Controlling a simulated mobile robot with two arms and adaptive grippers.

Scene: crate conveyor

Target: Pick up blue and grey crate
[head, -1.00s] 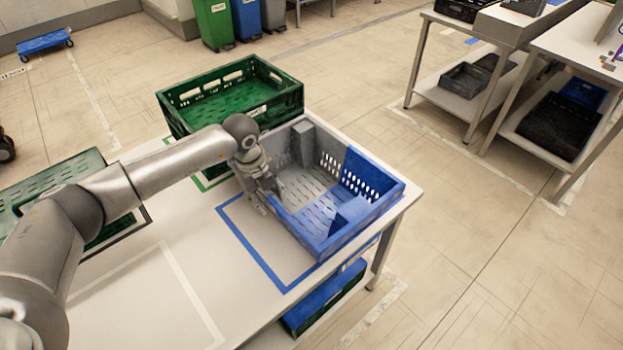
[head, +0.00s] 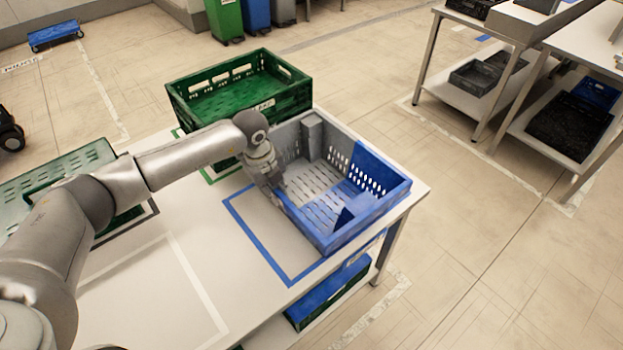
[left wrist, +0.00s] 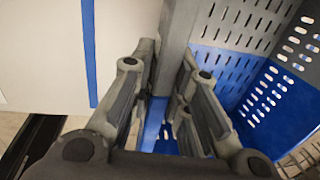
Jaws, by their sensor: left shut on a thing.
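The blue and grey crate (head: 368,226) stands upright at the right end of the white table in the head view. Its near and right part is blue and its far left part is grey. My left gripper (head: 274,184) is at the crate's left wall and shut on it, with a finger on either side of the rim. In the left wrist view my gripper (left wrist: 165,110) straddles the crate wall (left wrist: 177,45), and the slotted crate floor shows to the right. My right gripper is not in view.
A green crate (head: 290,101) stands behind the blue and grey one, and another green crate (head: 62,170) lies at the left. Blue tape (head: 262,248) marks the white table (head: 190,262). A crate sits on the shelf below. Shelved tables stand at the far right.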

